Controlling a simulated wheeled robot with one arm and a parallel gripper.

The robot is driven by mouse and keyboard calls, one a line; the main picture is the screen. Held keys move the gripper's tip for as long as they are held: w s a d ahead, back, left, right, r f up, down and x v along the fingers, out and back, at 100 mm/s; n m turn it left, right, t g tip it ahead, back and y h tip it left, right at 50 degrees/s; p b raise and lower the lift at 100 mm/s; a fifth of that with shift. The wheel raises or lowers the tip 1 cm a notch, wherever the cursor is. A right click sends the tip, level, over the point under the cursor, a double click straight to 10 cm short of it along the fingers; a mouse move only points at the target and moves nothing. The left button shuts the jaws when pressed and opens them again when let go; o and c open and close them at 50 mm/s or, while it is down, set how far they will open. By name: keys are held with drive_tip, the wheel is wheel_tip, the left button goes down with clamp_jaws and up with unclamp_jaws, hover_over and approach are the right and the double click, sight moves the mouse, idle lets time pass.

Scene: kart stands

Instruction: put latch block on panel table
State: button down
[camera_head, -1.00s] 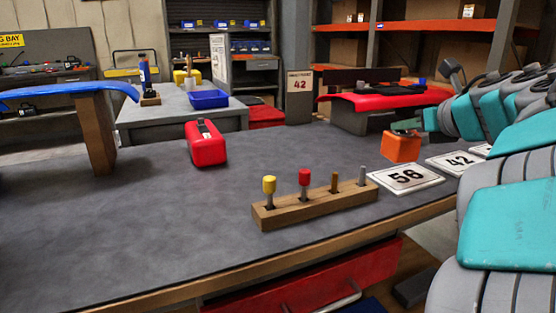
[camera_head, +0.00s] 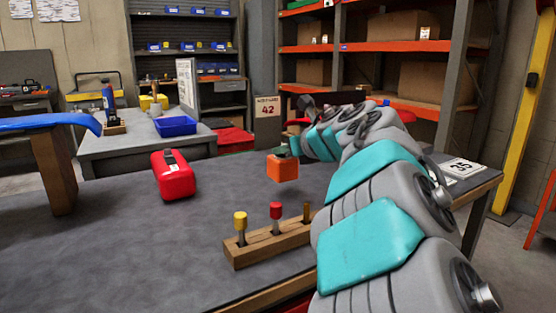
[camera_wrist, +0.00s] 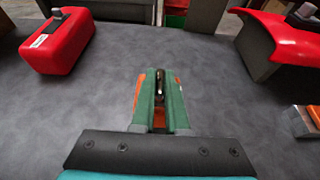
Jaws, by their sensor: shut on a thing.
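An orange block (camera_head: 282,168), which I take to be the latch block, is held in my gripper (camera_head: 283,152) above the near grey worktop (camera_head: 110,250). In the wrist view my gripper's green fingers (camera_wrist: 158,100) are closed around it; little of the orange shows between them. No table is labelled as the panel table, so I cannot tell which it is. A farther grey table (camera_head: 130,155) stands at the back left. A red curved panel (camera_wrist: 285,40) on a dark stand is at the upper right of the wrist view.
A red case (camera_head: 173,176) and a wooden rack with coloured-top tools (camera_head: 270,246) stand on the near worktop. A blue panel (camera_head: 48,122) is at left. The far table holds a blue bin (camera_head: 176,126). An orange-and-grey object (camera_wrist: 304,120) is at the wrist view's right edge.

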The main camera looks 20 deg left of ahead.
sight(280, 162)
drive_tip(key=shift+w+a+f, duration=0.15)
drive_tip(key=shift+a+f, duration=0.05)
drive_tip(key=shift+a, duration=0.7)
drive_tip(key=shift+d+f, duration=0.15)
drive_tip(key=shift+f, duration=1.45)
drive_tip(key=shift+f+b, duration=0.2)
drive_tip(key=shift+b, duration=0.15)
drive_tip(key=c, duration=0.9)
unclamp_jaws()
drive_tip(key=shift+r, duration=0.1)
drive_tip(key=shift+r+p, duration=0.2)
drive_tip(key=shift+p, duration=0.15)
drive_tip(key=shift+d, duration=0.3)
drive_tip(key=b+v, duration=0.1)
drive_tip(key=v, duration=1)
drive_tip(key=shift+d+r+b, duration=0.1)
drive_tip(key=shift+d+b, duration=0.05)
drive_tip(key=shift+b, duration=0.25)
